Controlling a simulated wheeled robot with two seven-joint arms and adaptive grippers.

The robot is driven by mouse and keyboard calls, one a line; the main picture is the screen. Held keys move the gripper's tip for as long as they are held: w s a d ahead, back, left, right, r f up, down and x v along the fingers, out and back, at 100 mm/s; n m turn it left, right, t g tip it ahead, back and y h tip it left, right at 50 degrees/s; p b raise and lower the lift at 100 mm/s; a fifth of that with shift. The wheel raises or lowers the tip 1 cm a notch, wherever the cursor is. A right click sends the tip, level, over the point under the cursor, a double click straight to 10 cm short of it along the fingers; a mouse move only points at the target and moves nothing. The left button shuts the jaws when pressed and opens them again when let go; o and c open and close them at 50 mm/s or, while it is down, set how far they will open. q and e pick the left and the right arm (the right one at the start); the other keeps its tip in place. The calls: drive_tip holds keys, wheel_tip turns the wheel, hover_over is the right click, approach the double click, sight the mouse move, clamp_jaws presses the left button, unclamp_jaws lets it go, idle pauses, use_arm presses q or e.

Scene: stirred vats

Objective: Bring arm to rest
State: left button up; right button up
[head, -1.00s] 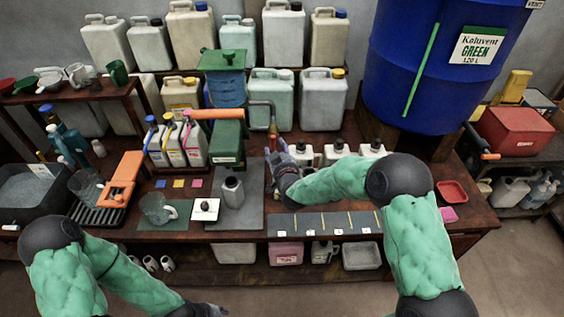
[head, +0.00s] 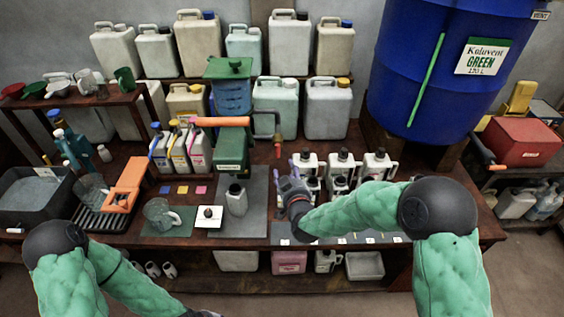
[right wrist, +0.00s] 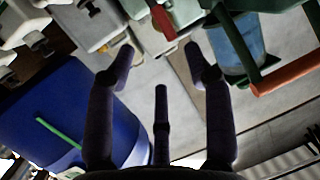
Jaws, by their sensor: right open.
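My right arm reaches in from the right over the bench in the head view. Its gripper (head: 283,174) is open, held between the grey mat (head: 259,205) and the black-capped bottles (head: 343,163). In the right wrist view the dark fingers (right wrist: 160,68) are spread with nothing between them. My left arm is at the lower left of the head view. Its gripper (head: 205,313) barely shows at the bottom edge, and its fingers are cut off.
The blue drum (head: 400,100) stands behind my right forearm, and large jugs (head: 290,45) line the back. The floor (head: 350,300) in front is clear.

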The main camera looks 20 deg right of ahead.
drive_tip(key=s+a+f+g+y, duration=0.2)
drive_tip(key=s+f+g, duration=0.25)
drive_tip(key=f, duration=0.55)
drive_tip(key=s+a+f+g+y, duration=0.1)
drive_tip(key=s+a+f+g, duration=0.3)
drive_tip(key=f, duration=0.6)
drive_tip(key=s+a+f+g, duration=0.1)
drive_tip(key=s+f+g, duration=0.1)
drive_tip(key=s+f, duration=0.2)
drive_tip(key=s+a+f+m+g+y, duration=0.1)
drive_tip(key=s+f, duration=0.3)
drive_tip(key=s, duration=0.6)
drive_tip(key=s+a+f+g+y, duration=0.1)
drive_tip(key=s+a+f+g, duration=0.1)
drive_tip(key=s+f+g, duration=0.2)
drive_tip(key=s, duration=0.3)
drive_tip(key=shift+s+f+m, duration=0.25)
drive_tip(key=shift+f+m, duration=0.05)
drive_tip(key=shift+f, duration=0.05)
